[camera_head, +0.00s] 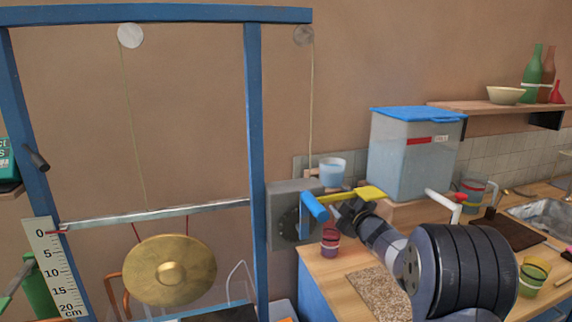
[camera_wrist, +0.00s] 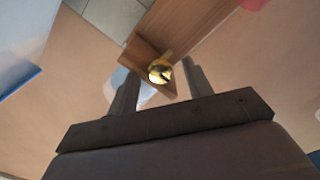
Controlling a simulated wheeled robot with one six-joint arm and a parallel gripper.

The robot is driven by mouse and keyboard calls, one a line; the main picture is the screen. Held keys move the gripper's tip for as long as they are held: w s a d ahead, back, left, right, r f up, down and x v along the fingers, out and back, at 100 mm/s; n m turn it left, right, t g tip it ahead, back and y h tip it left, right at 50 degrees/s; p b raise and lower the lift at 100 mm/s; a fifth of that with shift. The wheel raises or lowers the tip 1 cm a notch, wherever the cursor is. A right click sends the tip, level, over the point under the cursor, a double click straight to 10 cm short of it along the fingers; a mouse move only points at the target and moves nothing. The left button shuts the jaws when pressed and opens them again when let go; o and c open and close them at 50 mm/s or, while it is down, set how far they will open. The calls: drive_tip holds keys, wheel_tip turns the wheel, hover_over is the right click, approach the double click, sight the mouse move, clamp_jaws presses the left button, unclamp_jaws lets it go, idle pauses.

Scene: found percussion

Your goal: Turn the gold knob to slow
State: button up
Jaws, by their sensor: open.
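The gold knob (camera_wrist: 159,72) is round and shiny, with a dark mark on its face. It sits on the end of a wooden piece (camera_wrist: 185,37) in the wrist view. My gripper (camera_wrist: 157,67) is open, with one finger on each side of the knob in the picture. I cannot tell whether the fingertips reach around it or stop short, and I see no contact. I cannot make out the knob there, nor read any slow label.
The grey box (camera_head: 283,203) with a dark dial is fixed to the blue frame (camera_head: 256,150). A gong (camera_head: 190,283) hangs at left. A striped cup (camera_head: 330,241) stands below my gripper. A lidded clear bin (camera_head: 405,155) stands behind my arm on the counter.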

drive_tip(key=shift+n+b, duration=1.7)
drive_tip(key=shift+n, duration=1.4)
